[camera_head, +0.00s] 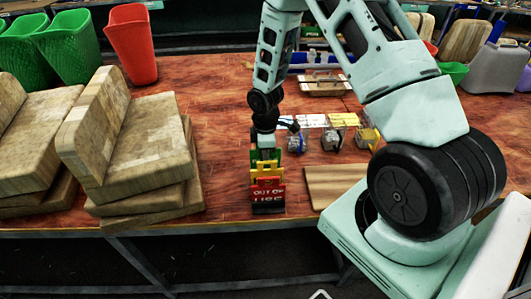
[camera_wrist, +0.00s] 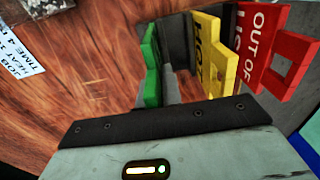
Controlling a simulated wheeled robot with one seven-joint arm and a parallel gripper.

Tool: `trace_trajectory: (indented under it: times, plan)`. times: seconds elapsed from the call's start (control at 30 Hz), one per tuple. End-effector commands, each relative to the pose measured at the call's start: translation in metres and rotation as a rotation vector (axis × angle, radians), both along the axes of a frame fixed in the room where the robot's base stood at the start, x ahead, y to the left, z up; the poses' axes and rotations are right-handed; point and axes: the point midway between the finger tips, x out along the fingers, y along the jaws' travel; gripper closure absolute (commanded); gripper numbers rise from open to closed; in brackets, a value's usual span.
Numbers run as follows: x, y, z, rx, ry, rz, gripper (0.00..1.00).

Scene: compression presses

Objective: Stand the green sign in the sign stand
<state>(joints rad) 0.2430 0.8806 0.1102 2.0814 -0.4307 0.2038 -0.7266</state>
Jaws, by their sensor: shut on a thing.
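My gripper (camera_head: 265,143) points down at the front middle of the table, shut on the green sign (camera_head: 266,156). In the wrist view the green sign (camera_wrist: 151,66) is upright beside the dark finger parts. The yellow sign (camera_head: 265,171) and the red "OUT OF USE" sign (camera_head: 268,190) stand in front of it, in the dark sign stand (camera_head: 268,209). The yellow sign (camera_wrist: 207,58) and red sign (camera_wrist: 262,48) lean in a row to the right in the wrist view. The green sign's lower edge is hidden, so I cannot tell whether it is seated in the stand.
A wooden board (camera_head: 334,184) lies right of the stand. Small metal devices (camera_head: 331,140) and labels (camera_head: 343,119) lie behind it. The table's front edge is close to the stand. Bare tabletop lies left of the stand.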

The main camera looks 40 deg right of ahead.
Motion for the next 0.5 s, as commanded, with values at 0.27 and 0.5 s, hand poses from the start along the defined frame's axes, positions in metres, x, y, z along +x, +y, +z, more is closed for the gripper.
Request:
trace_trajectory:
  times: [0.27,0.5]
  plan:
    - [0.0,0.0,-0.008,0.0,0.0,0.0,1.0]
    - [0.0,0.0,-0.013,-0.001,-0.001,0.0,1.0]
